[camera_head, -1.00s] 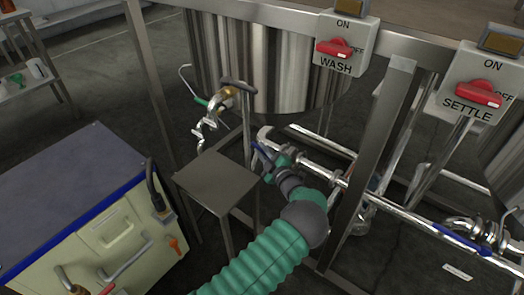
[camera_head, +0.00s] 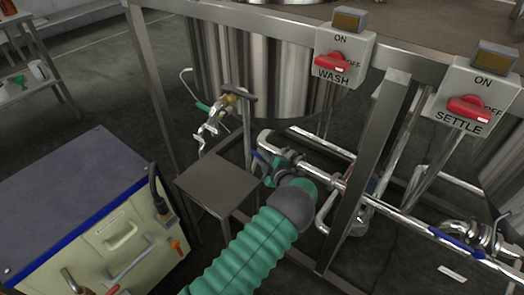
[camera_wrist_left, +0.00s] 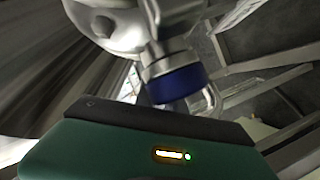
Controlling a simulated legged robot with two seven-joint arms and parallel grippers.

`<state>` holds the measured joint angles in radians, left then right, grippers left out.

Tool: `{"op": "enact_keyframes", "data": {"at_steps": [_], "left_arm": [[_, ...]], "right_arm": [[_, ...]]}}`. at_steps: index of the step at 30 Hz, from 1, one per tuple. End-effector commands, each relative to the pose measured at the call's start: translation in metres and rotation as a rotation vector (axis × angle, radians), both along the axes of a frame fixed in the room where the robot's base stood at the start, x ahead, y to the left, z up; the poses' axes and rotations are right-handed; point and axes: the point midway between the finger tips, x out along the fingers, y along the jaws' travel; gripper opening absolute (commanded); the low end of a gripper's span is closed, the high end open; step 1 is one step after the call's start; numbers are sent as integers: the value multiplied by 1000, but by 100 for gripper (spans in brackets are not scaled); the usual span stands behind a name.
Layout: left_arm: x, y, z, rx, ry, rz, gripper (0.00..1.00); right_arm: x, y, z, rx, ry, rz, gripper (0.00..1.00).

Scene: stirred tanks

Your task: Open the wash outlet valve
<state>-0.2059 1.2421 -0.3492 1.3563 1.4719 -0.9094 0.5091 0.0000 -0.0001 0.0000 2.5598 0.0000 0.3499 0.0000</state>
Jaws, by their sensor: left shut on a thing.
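The wash tank (camera_head: 262,70) is the steel vessel behind the frame, with the WASH switch box (camera_head: 345,57) above it. The outlet pipe (camera_head: 325,174) runs below the tank. The valve's blue handle (camera_head: 261,157) shows at the pipe's left end, partly hidden by my gripper. My left gripper (camera_head: 272,168) is shut on this handle, its arm reaching up from the bottom. In the left wrist view, the blue sleeve of the handle (camera_wrist_left: 173,84) stands just beyond my gripper's body, below blurred bright metal. The fingertips are hidden there. My right gripper is out of view.
A small metal stand (camera_head: 217,182) is left of my left gripper. A steel frame post (camera_head: 365,170) rises close on the right. A cream cabinet (camera_head: 120,235) stands lower left. Another blue-handled valve (camera_head: 457,242) is on the pipe at right.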

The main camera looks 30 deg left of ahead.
Motion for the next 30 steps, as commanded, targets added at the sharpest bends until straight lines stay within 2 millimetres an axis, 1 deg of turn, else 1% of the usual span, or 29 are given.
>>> {"op": "enact_keyframes", "data": {"at_steps": [1,3,8,9,13,14,21,24,26,29,30], "left_arm": [[-2,1,-3,-16,5,4,0],[-2,0,-5,-20,6,3,0],[-2,0,-5,-17,5,3,0],[-2,0,-5,-16,6,3,17],[-2,0,-4,-15,4,2,34],[-1,0,-4,-15,4,2,36],[-1,0,-2,-14,2,1,36],[-2,-3,0,-14,2,1,36],[-6,-9,3,-14,4,0,36],[-15,-28,10,-14,5,-2,36],[-20,-38,13,-15,5,-2,36]], "right_arm": [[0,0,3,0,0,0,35],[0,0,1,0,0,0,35],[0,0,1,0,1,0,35],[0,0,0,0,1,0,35],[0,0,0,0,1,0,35],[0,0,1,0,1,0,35],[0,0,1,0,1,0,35],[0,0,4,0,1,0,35],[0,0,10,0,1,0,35],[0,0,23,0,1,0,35],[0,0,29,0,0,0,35]]}}
